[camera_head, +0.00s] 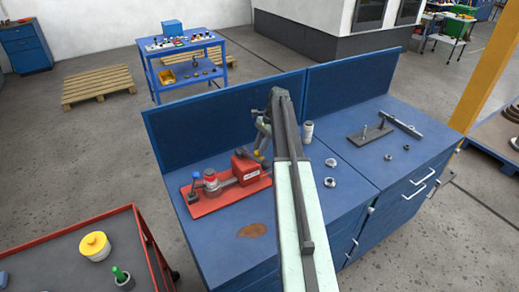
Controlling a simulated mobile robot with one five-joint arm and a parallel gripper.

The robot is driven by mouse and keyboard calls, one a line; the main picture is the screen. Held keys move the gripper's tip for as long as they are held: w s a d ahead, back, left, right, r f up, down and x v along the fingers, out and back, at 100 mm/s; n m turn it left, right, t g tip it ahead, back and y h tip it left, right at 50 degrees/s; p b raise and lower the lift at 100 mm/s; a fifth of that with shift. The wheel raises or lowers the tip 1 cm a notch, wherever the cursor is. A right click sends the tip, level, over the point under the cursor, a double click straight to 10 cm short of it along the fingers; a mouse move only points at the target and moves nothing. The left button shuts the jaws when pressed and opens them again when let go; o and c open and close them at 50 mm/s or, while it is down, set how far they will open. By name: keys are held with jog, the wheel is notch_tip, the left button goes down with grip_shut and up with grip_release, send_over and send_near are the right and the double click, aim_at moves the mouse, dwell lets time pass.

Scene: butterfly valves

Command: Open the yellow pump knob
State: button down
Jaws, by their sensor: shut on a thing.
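The pump is a red body (246,166) on a red baseplate (213,202) on the blue workbench. A small patch of yellow, the yellow pump knob (257,154), shows at the top right of the pump body. My arm reaches across the bench from the bottom of the view and bends down at its far end. My gripper (260,147) points down there, shut on the yellow knob. The fingers and arm hide most of the knob, so its turn angle cannot be told. A blue knob (196,175) stands at the left end of the pump assembly.
The blue bench (345,215) has a raised back panel (225,118). A grey cylinder (308,132), small metal fittings (330,163) and a dark plate (369,135) lie right of my arm. A red-railed cart (150,245) with a yellow-topped container (95,245) stands at lower left.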

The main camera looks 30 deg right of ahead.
jog(key=n, duration=0.1)
jog(key=n+g, duration=0.1)
jog(key=n, duration=0.1)
jog(key=shift+w+n, duration=0.2)
jog(key=shift+n, duration=0.1)
jog(key=c, duration=1.1)
grip_release()
jog(key=shift+a, duration=0.1)
